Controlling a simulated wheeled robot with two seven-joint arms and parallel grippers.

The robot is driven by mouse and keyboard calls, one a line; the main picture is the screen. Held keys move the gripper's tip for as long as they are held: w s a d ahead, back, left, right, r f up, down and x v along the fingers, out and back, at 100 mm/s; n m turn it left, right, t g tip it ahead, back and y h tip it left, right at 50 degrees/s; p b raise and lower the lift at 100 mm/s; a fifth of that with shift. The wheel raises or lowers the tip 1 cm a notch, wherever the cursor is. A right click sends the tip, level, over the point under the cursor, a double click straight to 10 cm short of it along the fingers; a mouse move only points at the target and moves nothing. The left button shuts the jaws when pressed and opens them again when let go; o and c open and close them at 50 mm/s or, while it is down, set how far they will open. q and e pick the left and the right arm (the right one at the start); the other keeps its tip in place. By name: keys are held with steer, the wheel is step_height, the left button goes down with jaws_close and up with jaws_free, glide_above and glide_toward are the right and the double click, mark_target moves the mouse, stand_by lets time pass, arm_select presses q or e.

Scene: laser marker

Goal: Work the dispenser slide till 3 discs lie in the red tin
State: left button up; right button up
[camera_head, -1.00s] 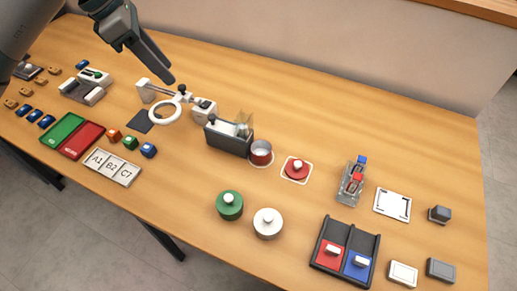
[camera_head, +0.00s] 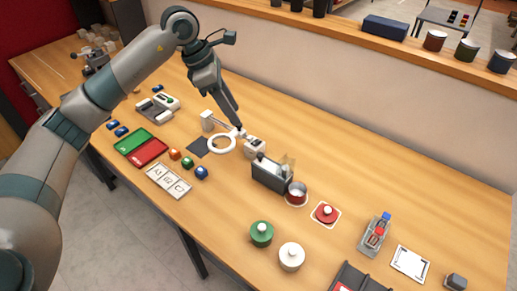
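The dispenser (camera_head: 268,178) is a dark grey box in the middle of the table, with a clear upright part and a light part on top. The red tin (camera_head: 297,199) stands open against its right end. I cannot make out any discs in the tin or in the dispenser. My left gripper (camera_head: 239,129) points down behind the ring magnifier, to the upper left of the dispenser and apart from it. Its fingers look close together, seen from the side, and whether they are open is unclear. My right gripper is out of view.
A ring magnifier (camera_head: 221,144) on a white arm and a small pale block (camera_head: 254,148) stand left of the dispenser. The table behind the dispenser is clear.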

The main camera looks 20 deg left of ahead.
arm_select(q)
steer(key=p, duration=0.7)
glide_toward(260, 154)
steer(key=x, duration=0.6)
steer(key=shift+w+d+f, duration=0.1)
steer(key=shift+f, duration=0.1)
steer(key=shift+w+d+f, duration=0.1)
steer(key=shift+d+f, duration=0.05)
steer(key=shift+f, duration=0.5)
jaws_close()
